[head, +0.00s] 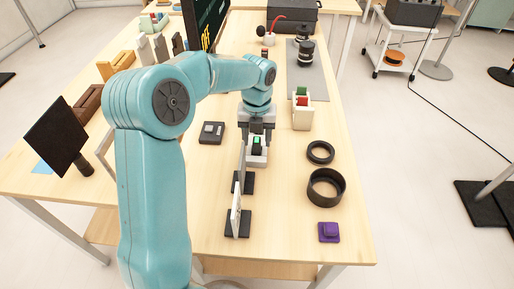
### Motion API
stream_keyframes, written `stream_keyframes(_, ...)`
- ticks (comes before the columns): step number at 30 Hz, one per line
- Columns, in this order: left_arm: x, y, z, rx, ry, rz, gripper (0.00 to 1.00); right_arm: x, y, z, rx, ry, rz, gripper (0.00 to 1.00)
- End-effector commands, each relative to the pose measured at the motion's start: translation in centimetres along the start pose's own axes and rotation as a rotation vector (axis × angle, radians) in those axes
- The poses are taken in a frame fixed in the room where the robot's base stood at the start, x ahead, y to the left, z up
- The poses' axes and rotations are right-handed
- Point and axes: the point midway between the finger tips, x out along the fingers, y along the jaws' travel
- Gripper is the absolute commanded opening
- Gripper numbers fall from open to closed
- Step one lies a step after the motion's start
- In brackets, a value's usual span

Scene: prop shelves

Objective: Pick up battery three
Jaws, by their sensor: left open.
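My left gripper (257,133) points down over the table, reached by my teal arm from the left. It is open. Just below its fingers, and partly hidden by them, a small dark block with a green face (257,143) stands in a pale grey holder (257,160). The block may be a battery, but no number can be read. I cannot tell whether the fingers are around it or only above it. To the right, a cream box (302,122) holds a green and a red block (302,101). I cannot tell which piece is battery three. My right gripper is not in view.
Two upright panels on black bases (237,224) stand in front of the holder. A dark grey box (211,132) lies left. A black ring (320,152), a wider black ring (326,188) and a purple block (329,232) lie right. A black screen (207,22) stands behind.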

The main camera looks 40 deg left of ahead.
Motion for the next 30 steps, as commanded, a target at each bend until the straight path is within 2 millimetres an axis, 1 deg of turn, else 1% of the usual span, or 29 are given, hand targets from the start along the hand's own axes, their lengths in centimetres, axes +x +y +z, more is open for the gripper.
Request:
stream_keyframes(1,0.9,0.1,0.0,-0.001,0.001,0.001,0.53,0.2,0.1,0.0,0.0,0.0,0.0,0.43)
stream_keyframes(4,1.8,0.0,0.1,-0.001,0.0,0.0,0.53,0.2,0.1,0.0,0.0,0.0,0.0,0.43)
stream_keyframes(11,2.0,0.0,0.1,-0.001,-0.001,-0.001,0.53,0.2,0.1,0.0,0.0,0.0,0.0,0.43)
stream_keyframes(12,2.0,0.0,0.1,-0.001,-0.001,-0.001,0.5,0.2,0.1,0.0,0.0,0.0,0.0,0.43)
stream_keyframes(14,2.0,0.0,0.1,-0.001,-0.001,-0.001,0.3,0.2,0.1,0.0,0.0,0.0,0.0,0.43)
stream_keyframes(15,2.0,0.0,0.1,-0.001,-0.001,-0.001,0.17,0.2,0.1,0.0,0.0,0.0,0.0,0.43)
stream_keyframes(16,2.0,0.0,0.1,-0.001,-0.001,-0.001,0.08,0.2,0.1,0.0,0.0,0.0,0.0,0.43)
stream_keyframes(17,2.0,0.0,0.1,-0.001,-0.001,-0.001,0.0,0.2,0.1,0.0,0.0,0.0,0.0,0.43)
stream_keyframes(26,1.9,0.0,0.2,-0.001,-0.002,-0.001,0.0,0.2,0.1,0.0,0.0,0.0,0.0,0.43)
stream_keyframes(30,0.9,0.0,0.2,-0.001,-0.004,-0.002,0.0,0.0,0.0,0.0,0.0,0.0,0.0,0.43)
